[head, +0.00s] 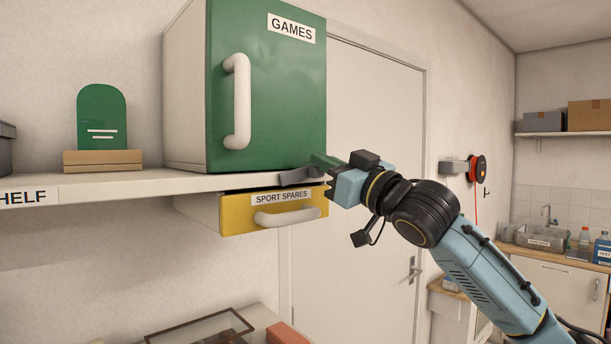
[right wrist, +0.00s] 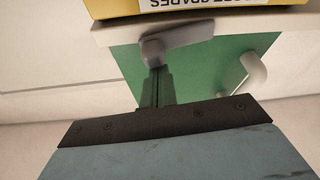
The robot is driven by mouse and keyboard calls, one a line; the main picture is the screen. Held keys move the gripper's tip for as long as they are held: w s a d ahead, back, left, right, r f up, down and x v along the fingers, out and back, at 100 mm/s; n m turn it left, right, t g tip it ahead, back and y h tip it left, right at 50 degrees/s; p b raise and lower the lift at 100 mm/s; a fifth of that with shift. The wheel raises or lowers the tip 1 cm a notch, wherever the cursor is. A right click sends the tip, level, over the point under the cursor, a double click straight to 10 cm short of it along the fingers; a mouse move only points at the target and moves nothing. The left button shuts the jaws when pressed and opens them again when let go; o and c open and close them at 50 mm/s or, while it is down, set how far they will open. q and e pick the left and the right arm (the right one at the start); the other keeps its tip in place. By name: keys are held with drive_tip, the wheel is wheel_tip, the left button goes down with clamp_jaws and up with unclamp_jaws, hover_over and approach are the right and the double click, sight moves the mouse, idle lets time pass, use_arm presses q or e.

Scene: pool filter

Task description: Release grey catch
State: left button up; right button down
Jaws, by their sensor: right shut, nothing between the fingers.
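The grey catch (head: 297,177) is a flat bar at the lower right of the green GAMES door (head: 285,95), along the shelf's front edge. It lies nearly level, slightly tilted. In the right wrist view the catch (right wrist: 185,39) has a rounded end close to my fingertips. My right gripper (head: 318,163) is shut and empty, its dark green fingers (right wrist: 155,88) pointing at that rounded end. I cannot tell whether they touch it. The door looks shut, with a white vertical handle (head: 238,102). My left gripper is not in view.
The yellow SPORT SPARES drawer (head: 236,216) with a white handle hangs just under the shelf (head: 120,185), below the catch. A green plaque on a wooden base (head: 103,160) stands left of the cabinet. A room door (head: 375,120) is behind my arm.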

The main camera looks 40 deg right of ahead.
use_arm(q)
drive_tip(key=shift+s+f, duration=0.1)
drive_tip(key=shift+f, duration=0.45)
use_arm(e)
drive_tip(key=m, duration=0.1)
drive_tip(key=f+m+h, duration=0.1)
drive_tip(key=m, duration=0.1)
drive_tip(key=shift+d+h, duration=0.3)
